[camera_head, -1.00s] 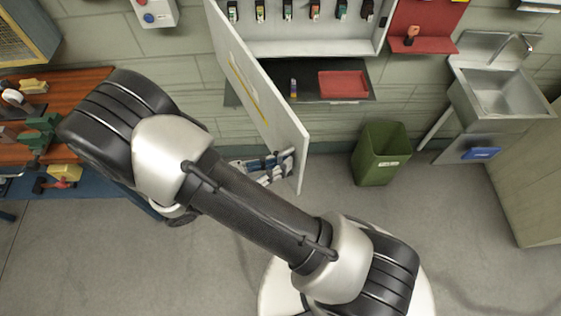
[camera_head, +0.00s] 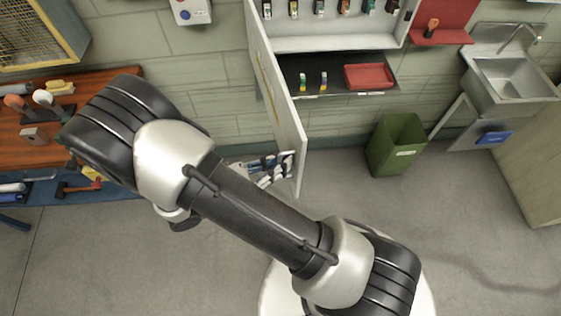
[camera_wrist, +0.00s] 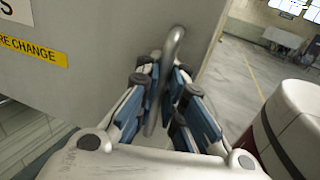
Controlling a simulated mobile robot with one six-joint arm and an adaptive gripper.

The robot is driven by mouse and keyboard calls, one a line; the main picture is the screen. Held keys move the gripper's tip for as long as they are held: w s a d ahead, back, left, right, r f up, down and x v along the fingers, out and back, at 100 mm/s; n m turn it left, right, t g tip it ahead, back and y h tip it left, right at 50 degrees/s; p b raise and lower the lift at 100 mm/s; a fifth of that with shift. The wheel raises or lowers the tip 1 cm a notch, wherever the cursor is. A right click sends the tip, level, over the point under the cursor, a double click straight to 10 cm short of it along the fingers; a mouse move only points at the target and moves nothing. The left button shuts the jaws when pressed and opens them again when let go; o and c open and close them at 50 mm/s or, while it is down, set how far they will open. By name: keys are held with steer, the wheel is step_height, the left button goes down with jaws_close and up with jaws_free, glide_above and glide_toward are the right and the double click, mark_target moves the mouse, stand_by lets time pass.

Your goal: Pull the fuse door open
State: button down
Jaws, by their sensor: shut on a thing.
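The fuse door (camera_head: 277,90) is a pale grey panel that stands swung out from the left side of the fuse cabinet (camera_head: 335,43). In the wrist view the door (camera_wrist: 110,60) fills the upper left, with a yellow label on it. Its curved metal handle (camera_wrist: 174,47) shows near the door's edge. My gripper (camera_wrist: 165,98) has its blue-padded fingers shut around the handle.
A shelf with a red tray (camera_head: 369,76) and two small fuse-like items (camera_head: 313,82) lies below the cabinet. A green bin (camera_head: 396,145) and a sink (camera_head: 512,77) stand to the right. A workbench (camera_head: 62,150) with tools is at left. The middle floor is clear.

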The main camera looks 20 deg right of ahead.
steer(key=shift+s+d, duration=0.1)
steer(key=c, duration=2)
jaws_free()
steer(key=shift+s, duration=0.1)
steer(key=shift+o, duration=0.2)
steer(key=s+a, duration=0.2)
steer(key=a, duration=1)
steer(key=shift+d, duration=0.1)
